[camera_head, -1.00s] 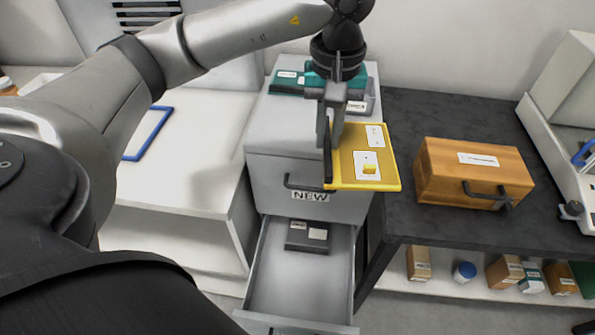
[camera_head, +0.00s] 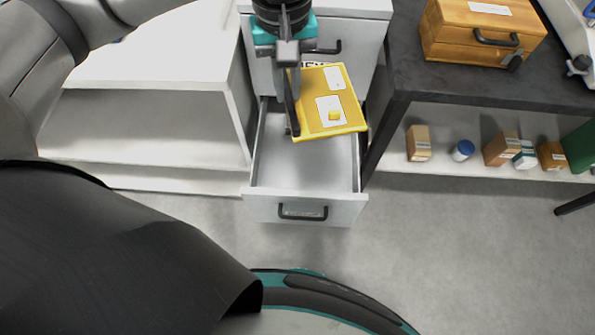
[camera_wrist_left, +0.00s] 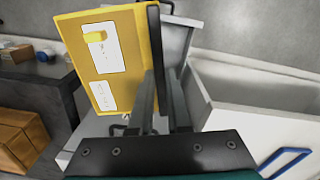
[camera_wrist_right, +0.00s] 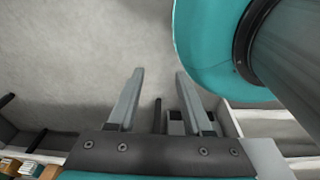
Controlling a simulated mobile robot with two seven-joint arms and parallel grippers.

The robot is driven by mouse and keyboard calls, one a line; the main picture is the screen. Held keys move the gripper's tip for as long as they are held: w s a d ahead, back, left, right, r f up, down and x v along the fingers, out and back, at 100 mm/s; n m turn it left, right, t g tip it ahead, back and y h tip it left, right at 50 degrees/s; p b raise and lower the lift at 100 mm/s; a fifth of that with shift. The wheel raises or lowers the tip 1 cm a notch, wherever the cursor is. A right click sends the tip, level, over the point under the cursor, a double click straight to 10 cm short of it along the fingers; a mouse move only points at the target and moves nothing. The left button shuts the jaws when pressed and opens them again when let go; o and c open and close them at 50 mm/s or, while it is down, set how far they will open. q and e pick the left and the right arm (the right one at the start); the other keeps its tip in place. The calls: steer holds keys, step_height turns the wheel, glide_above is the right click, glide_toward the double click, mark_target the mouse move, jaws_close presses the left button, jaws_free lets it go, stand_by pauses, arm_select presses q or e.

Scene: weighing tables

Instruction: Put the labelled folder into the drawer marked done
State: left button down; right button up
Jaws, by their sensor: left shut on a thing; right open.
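A yellow folder (camera_head: 350,108) with white labels and a small yellow tab is held by its left edge in my left gripper (camera_head: 291,100). It hangs tilted above the open lower drawer (camera_head: 262,188) of a grey cabinet, apart from the drawer's floor as far as I can tell. In the left wrist view the folder (camera_wrist_left: 82,42) stands beside the fingers (camera_wrist_left: 163,80). The upper drawer's label is mostly covered by the folder, and I see no readable marking on the open drawer. My right gripper (camera_wrist_right: 160,75) is open and empty over grey floor.
A wooden box (camera_head: 458,48) with a handle stands on the dark table (camera_head: 480,85) at the right. A low shelf (camera_head: 440,166) holds several small boxes and a bottle. A white shelf unit (camera_head: 150,120) stands left of the cabinet. The floor in front is clear.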

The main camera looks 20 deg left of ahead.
arm_select(q)
step_height(320, 180, down, 17)
steer(key=w+n+b, duration=0.2)
steer(key=n+b, duration=0.8)
arm_select(e)
steer(key=w+a+f, duration=0.1)
steer(key=w+f, duration=0.2)
steer(key=w, duration=0.6)
arm_select(q)
steer(key=b, duration=0.6)
glide_above(296, 181)
steer(key=shift+n, duration=0.3)
step_height(296, 181, down, 16)
steer(key=shift+f, duration=0.85)
step_height(296, 181, down, 2)
steer(key=shift+f+b, duration=0.25)
steer(key=shift+b, duration=0.5)
steer(key=shift+f, duration=0.4)
arm_select(e)
steer(key=w+a+r+t, duration=0.1)
steer(key=w+r, duration=0.1)
steer(key=r, duration=0.5)
steer(key=w+a+r+t, duration=0.1)
steer(key=w+r, duration=0.1)
steer(key=r, duration=0.5)
steer(key=shift+w+r+t, duration=0.2)
steer(key=shift+w+t, duration=0.15)
steer(key=shift+t, duration=0.05)
arm_select(q)
steer(key=shift+f, duration=0.1)
